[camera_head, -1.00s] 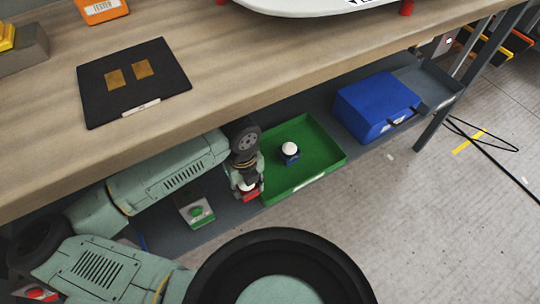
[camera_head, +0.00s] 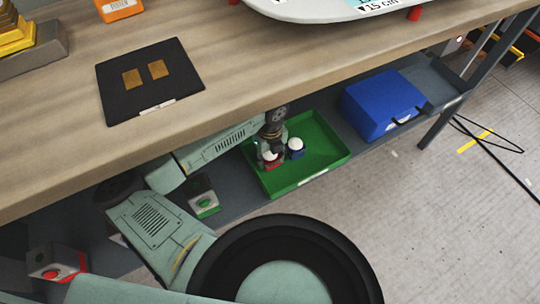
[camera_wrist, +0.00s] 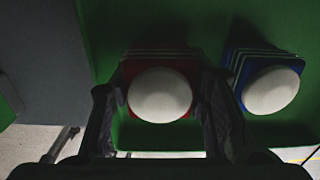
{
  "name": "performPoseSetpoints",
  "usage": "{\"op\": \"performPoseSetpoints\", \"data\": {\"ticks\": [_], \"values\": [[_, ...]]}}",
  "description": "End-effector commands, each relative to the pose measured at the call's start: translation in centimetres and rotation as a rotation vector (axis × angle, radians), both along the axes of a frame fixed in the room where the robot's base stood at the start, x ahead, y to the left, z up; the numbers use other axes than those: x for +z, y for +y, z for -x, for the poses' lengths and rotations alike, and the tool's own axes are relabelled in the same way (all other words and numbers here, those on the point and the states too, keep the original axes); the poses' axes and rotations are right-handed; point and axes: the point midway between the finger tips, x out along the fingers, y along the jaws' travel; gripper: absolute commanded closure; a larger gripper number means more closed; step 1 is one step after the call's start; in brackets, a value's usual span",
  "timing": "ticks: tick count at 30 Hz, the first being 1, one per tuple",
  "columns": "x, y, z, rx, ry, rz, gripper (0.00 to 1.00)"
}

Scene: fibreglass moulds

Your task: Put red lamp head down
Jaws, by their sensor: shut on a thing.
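The red lamp head (camera_head: 272,167), a red block with a white dome, is between the fingers of my gripper (camera_head: 270,156). My gripper is shut on it over the left part of the green tray (camera_head: 325,160). In the wrist view, the red lamp head (camera_wrist: 160,94) sits between both fingers (camera_wrist: 160,110), dome towards the camera, with the green tray floor (camera_wrist: 205,20) behind it. I cannot tell whether its base touches the floor. A blue lamp head (camera_head: 296,148) with a white dome stands in the tray just to the right, apart from the red one.
The tray stands on a grey lower shelf beneath the wooden bench top (camera_head: 230,75), which overhangs my arm. A blue case (camera_head: 380,105) is right of the tray. A box with a green front (camera_head: 204,198) is to its left. The tray's right part is free.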

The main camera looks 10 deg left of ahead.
Motion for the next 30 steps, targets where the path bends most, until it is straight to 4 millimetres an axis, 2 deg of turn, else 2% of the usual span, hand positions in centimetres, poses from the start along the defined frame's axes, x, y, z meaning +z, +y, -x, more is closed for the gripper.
{"op": "performPoseSetpoints", "data": {"ticks": [13, 14, 22, 30], "values": [[-1.1, 0.0, 0.0, 0.0, -0.001, 0.0, 1.0], [-0.9, 0.0, 0.0, 0.0, -0.001, 0.0, 0.55], [-0.8, 0.0, 0.0, 0.0, 0.0, 0.0, 0.37], [-0.8, 0.0, 0.0, 0.0, 0.0, 0.0, 0.37]]}}
